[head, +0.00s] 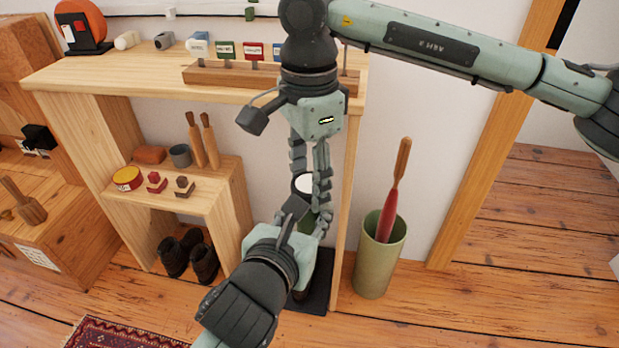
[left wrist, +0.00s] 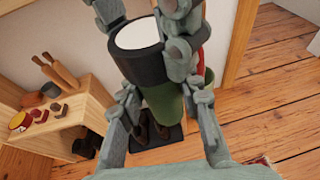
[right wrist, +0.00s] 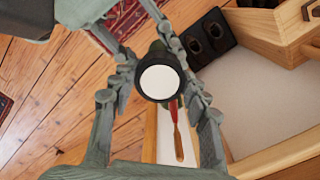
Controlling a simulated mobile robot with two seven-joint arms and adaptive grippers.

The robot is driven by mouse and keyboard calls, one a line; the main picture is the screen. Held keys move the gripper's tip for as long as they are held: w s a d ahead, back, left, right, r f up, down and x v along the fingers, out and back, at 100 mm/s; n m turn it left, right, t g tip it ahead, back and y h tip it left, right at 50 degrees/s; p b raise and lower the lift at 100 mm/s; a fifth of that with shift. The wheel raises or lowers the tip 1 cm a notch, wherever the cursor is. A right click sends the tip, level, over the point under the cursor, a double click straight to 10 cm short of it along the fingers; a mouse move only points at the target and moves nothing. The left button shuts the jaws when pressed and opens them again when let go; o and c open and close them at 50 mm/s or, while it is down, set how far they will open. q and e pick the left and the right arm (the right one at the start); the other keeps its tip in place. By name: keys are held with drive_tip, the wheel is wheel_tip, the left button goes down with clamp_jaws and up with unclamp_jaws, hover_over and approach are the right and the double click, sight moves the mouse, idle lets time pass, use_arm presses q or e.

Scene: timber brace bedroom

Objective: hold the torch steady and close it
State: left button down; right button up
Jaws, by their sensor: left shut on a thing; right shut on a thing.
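The torch has a dark round head with a white disc on top (head: 304,183) and a green body (head: 308,222). It stands roughly upright between my two grippers, white end up. My right gripper (head: 311,185) reaches down from above and is shut on the dark head; the right wrist view shows the white disc (right wrist: 160,82) between its fingers. My left gripper (head: 305,220) comes from below and is shut on the green body (left wrist: 163,105), which shows between its fingers in the left wrist view. Fingers partly hide the torch, and I cannot tell whether head and body are fully joined.
A wooden shelf unit (head: 60,78) stands behind, with small items on top. A lower shelf (head: 205,205) holds a tin and tools, with shoes (head: 190,256) below. A green bin (head: 377,266) with a red umbrella-like thing (head: 391,205) stands at right. Floor at far right is clear.

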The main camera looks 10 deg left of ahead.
drive_tip(key=m, duration=4.2)
